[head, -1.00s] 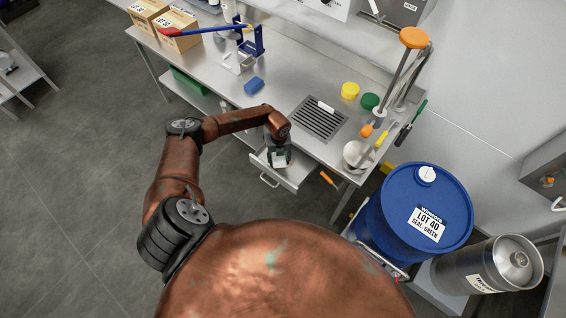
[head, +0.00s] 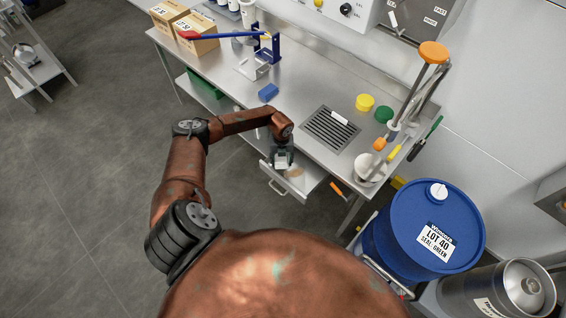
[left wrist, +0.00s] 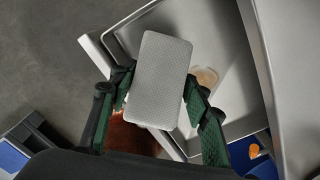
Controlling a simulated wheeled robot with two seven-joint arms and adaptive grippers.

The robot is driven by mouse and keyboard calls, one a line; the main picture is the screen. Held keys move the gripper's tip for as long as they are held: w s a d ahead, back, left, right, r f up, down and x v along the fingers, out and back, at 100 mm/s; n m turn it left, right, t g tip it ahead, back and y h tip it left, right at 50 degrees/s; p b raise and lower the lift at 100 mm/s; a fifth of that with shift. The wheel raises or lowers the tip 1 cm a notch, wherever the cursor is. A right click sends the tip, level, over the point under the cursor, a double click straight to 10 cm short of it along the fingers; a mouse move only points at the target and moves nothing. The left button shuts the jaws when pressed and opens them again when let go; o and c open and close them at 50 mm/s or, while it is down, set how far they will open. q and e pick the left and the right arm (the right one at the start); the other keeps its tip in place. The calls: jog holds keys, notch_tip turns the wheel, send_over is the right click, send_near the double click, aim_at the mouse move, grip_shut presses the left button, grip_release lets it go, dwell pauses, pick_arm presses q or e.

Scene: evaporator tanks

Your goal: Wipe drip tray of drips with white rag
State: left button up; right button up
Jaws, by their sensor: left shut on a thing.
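The drip tray (head: 312,176) is a shallow metal drawer, pulled out from under the steel bench. A pale brown drip stain (head: 297,171) lies on its floor, right of my left gripper. The stain also shows in the left wrist view (left wrist: 206,76), beside the rag and partly covered by my finger. My left gripper (head: 282,155) is over the tray, shut on the white rag (left wrist: 160,75), a flat light-grey pad between the two green fingers. I cannot tell whether the rag touches the tray floor. My right gripper is not in view.
The bench (head: 290,105) above the tray carries a slatted grate (head: 331,128), a blue block (head: 268,92), yellow and green lids (head: 365,102), and a blue stand with a red-tipped lever. A blue drum (head: 410,240) stands at right. Open floor lies at left.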

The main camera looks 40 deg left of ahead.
aim_at(282, 159)
pick_arm(q)
jog(key=shift+r, duration=0.1)
notch_tip(282, 159, up, 6)
jog(key=p, duration=0.5)
jog(key=shift+r+p, duration=1.4)
jog(key=shift+r, duration=0.1)
jog(key=shift+f, duration=0.1)
jog(key=shift+d, duration=0.1)
